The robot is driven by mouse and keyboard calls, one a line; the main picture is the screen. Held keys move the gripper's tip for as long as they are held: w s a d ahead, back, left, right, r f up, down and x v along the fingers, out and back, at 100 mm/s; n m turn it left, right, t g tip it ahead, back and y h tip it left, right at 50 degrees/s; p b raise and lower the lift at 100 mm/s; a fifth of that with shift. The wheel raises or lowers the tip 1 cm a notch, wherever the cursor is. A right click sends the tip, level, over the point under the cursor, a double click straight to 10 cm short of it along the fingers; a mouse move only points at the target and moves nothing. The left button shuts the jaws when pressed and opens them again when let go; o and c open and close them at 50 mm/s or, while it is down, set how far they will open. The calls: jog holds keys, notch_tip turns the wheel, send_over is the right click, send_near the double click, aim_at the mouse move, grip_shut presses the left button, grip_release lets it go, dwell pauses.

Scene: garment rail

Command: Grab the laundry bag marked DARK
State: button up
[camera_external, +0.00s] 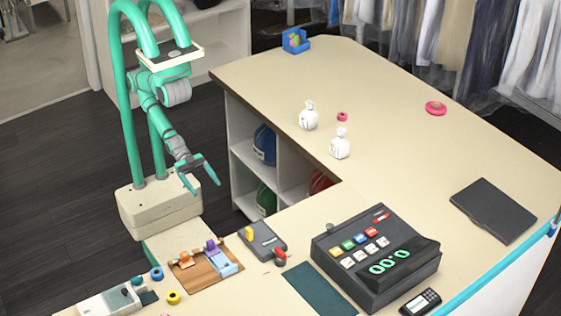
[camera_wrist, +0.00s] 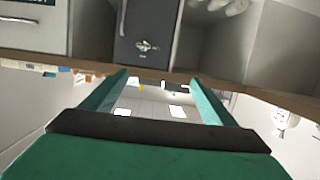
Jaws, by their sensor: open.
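Two small white tied bags stand upright on the counter, a left one (camera_external: 308,117) and a right one (camera_external: 340,145). Each has a dark mark too small to read. A blue bag (camera_external: 264,145), a green bag (camera_external: 266,200) and a red bag (camera_external: 319,182) sit in the shelf compartments under the counter; no label on them is readable. I cannot tell which bag is marked DARK. My gripper (camera_external: 203,187) is open and empty, left of the shelf and apart from every bag. The wrist view shows its two spread fingers (camera_wrist: 157,80) with nothing between them.
The counter (camera_external: 400,110) is largely clear around the white bags. Its front holds a cash register (camera_external: 375,255), a clipboard-like tray (camera_external: 205,262) and small tools. A black folder (camera_external: 493,210) lies at right. Dark floor (camera_external: 60,160) is free left of me.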

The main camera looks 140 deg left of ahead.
jog(key=w+a+r+n+y, duration=0.1)
jog(key=w+a+n+y, duration=0.4)
jog(key=w+a, duration=0.4)
notch_tip(320, 180, up, 18)
jog(key=n+g+y, duration=1.2)
jog(key=n+y, duration=0.1)
jog(key=n, duration=0.7)
send_over(302, 118)
jog(key=s+d, duration=0.2)
jog(key=d, duration=0.2)
jog(key=f+m+g+h, duration=0.1)
jog(key=m, duration=0.1)
jog(key=w+f+m+g+h, duration=0.1)
jog(key=f+m+h, duration=0.1)
jog(key=w+a+f+m+g+h, duration=0.1)
jog(key=f+m, duration=0.1)
jog(key=m, duration=0.1)
jog(key=shift+w+a+h, duration=0.1)
jog(key=shift+w+h, duration=0.05)
jog(key=shift+h, duration=0.15)
jog(key=shift+f, duration=0.2)
jog(key=x, duration=1)
jog(key=shift+s+a+f, duration=0.25)
jog(key=shift+f, duration=0.1)
jog(key=c, duration=1.3)
